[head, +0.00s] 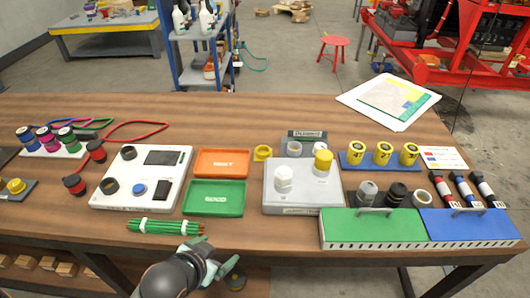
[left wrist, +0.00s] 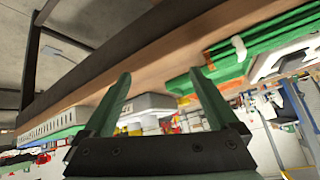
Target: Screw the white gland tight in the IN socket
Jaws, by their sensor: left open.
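The white gland (head: 284,178) stands upright on the left part of the grey box (head: 303,196) in the head view. A yellow gland (head: 322,162) stands on the same box to its right. I cannot read an IN mark, and whatever socket is under the white gland is hidden. My left gripper (head: 215,260) is at the table's front edge, left of and nearer than the grey box, apart from both glands. In the left wrist view its two green fingers (left wrist: 158,80) are spread with nothing held between them. My right gripper is not in view.
Green sticks (head: 165,227) lie near my left gripper. An orange tray (head: 222,162) and a green tray (head: 215,197) are left of the box. A loose yellow ring (head: 263,153) lies behind.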

